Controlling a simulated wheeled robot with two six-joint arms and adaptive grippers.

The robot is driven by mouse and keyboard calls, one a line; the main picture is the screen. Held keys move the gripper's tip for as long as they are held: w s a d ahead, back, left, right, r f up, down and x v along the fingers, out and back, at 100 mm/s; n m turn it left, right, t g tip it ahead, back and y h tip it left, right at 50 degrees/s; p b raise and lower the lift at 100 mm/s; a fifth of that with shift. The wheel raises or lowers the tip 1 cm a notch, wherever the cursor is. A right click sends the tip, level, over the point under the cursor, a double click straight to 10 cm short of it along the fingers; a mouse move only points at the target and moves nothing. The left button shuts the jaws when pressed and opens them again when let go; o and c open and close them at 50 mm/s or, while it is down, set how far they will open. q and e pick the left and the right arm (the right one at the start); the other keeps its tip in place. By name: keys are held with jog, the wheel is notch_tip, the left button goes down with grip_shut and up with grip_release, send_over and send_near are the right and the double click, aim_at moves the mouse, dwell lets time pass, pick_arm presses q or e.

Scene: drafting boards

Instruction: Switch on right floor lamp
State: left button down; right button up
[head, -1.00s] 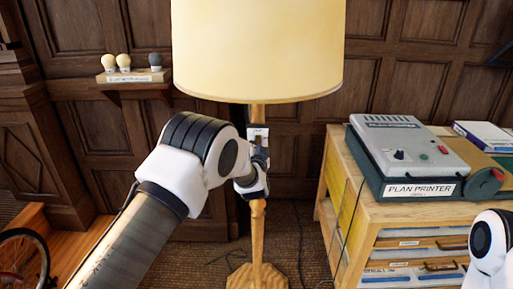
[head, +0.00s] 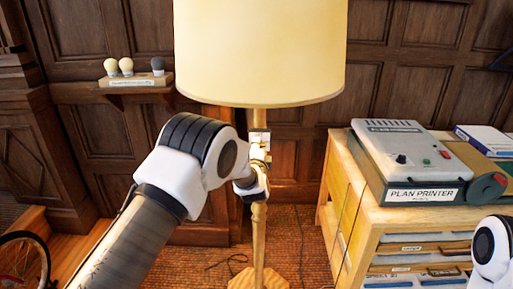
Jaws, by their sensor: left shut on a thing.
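The floor lamp (head: 260,50) stands in the middle of the head view, with a wide cream shade, a wooden post and a broad wooden foot. A small pale switch plate (head: 258,138) with a label sits on the post below the shade. My left gripper (head: 258,165) is at the post just under this plate, shut on part of the lamp. The hand hides the exact contact. Warm light falls on the floor and panels around the post. My right arm shows only in part at the right edge; its gripper is out of view.
A wooden cabinet (head: 345,195) with drawers stands right of the lamp, bearing a plan printer (head: 405,155). A small wall shelf (head: 135,83) with bulbs is at the left. A bicycle wheel (head: 22,262) is at lower left. A thin cord lies on the floor beside the lamp.

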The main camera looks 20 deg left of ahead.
pick_arm(q)
jog(key=shift+m, duration=0.6)
jog(key=shift+f, duration=0.1)
jog(key=c, duration=1.2)
grip_release()
jog(key=v, duration=1.2)
